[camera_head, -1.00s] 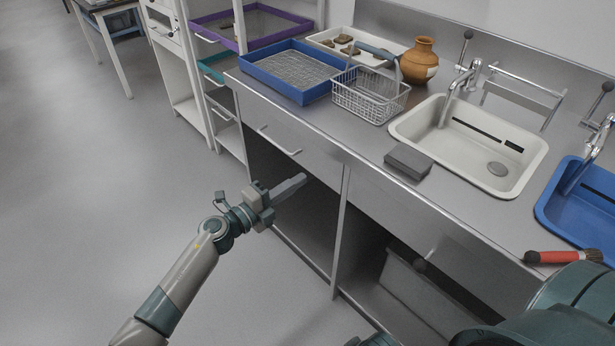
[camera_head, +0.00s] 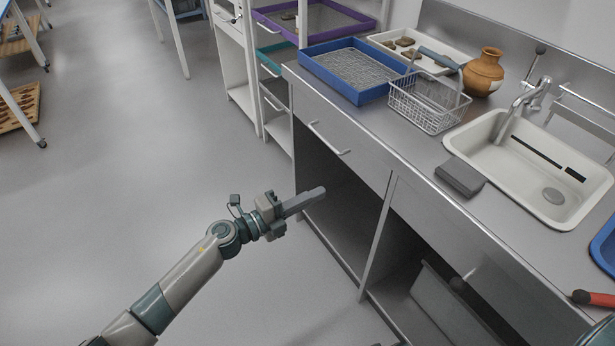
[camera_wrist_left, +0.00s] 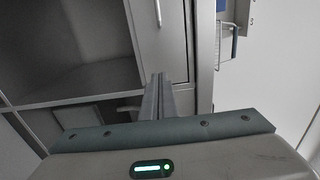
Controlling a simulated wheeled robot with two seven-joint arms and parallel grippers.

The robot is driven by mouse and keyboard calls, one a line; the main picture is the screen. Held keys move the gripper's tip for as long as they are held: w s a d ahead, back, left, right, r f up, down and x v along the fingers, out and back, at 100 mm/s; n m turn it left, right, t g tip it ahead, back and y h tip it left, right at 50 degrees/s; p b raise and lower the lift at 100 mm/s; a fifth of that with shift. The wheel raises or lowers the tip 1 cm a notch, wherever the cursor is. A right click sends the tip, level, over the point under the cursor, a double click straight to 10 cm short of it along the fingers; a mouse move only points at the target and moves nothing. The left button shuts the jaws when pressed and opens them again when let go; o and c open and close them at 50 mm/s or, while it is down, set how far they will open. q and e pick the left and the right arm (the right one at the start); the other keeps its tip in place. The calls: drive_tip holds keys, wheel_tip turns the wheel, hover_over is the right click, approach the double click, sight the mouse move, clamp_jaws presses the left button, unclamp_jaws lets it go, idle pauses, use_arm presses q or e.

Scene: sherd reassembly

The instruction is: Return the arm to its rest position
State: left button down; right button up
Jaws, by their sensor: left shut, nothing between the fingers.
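My left gripper (camera_head: 314,196) is shut and empty. It is held out at the end of my left arm, in front of the open cabinet bay below the counter, lower than the countertop. In the left wrist view its two fingers (camera_wrist_left: 158,98) lie together, pointing toward the cabinet front. My right gripper does not show in the head view.
The steel counter (camera_head: 400,150) carries a blue tray (camera_head: 345,92), a wire basket (camera_head: 428,105), a clay pot (camera_head: 484,72), a white tray with sherds (camera_head: 455,60), a grey block (camera_head: 460,177) and a white sink (camera_head: 500,160). Open floor (camera_head: 130,170) lies to the left.

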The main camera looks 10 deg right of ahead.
use_arm(q)
drive_tip(key=shift+a, duration=0.1)
